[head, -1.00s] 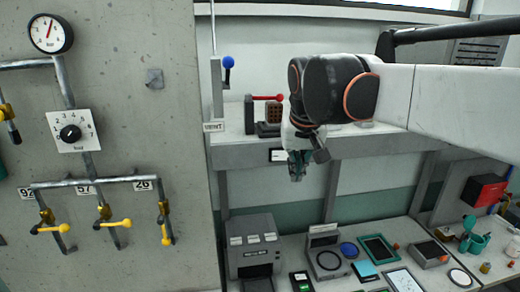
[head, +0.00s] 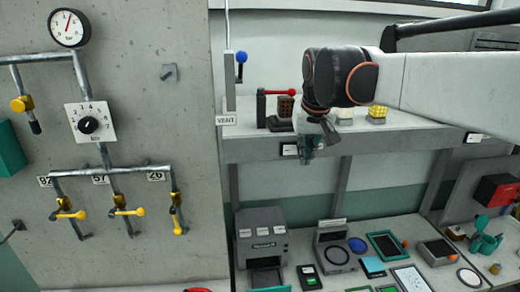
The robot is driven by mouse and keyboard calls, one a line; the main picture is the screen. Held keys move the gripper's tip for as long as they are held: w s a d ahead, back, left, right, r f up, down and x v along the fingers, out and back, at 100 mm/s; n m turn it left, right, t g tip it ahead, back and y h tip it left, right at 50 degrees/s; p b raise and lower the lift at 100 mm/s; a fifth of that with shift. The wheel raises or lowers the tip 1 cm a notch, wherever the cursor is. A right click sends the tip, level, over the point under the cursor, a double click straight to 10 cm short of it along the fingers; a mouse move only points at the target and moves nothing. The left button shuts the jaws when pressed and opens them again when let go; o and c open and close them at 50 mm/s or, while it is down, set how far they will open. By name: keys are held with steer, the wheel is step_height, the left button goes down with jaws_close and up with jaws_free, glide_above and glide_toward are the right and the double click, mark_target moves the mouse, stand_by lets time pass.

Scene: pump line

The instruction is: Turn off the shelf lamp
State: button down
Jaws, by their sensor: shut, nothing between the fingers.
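The shelf (head: 250,150) runs along the back wall, above the bench. A small black and white plate (head: 289,150), perhaps a switch, sits on the shelf's front edge. A similar plate (head: 474,137) sits farther right on the edge. I cannot make out which thing is the shelf lamp or whether it is lit. My gripper (head: 306,155) is shut and empty, in front of the shelf edge just right of the nearer plate. I cannot tell whether it touches anything. My wrist hides part of the shelf top.
A red-handled lever (head: 280,92), a blue-knobbed lever (head: 241,58) and a yellow block (head: 377,114) are at the shelf. The bench below holds a grey printer-like machine (head: 262,240) and several devices. Pipes with yellow-handled valves (head: 127,211) are on the left wall.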

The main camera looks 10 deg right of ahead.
steer(key=shift+a, duration=0.1)
stand_by(0.3)
steer(key=shift+s+a, duration=0.35)
steer(key=shift+a, duration=0.3)
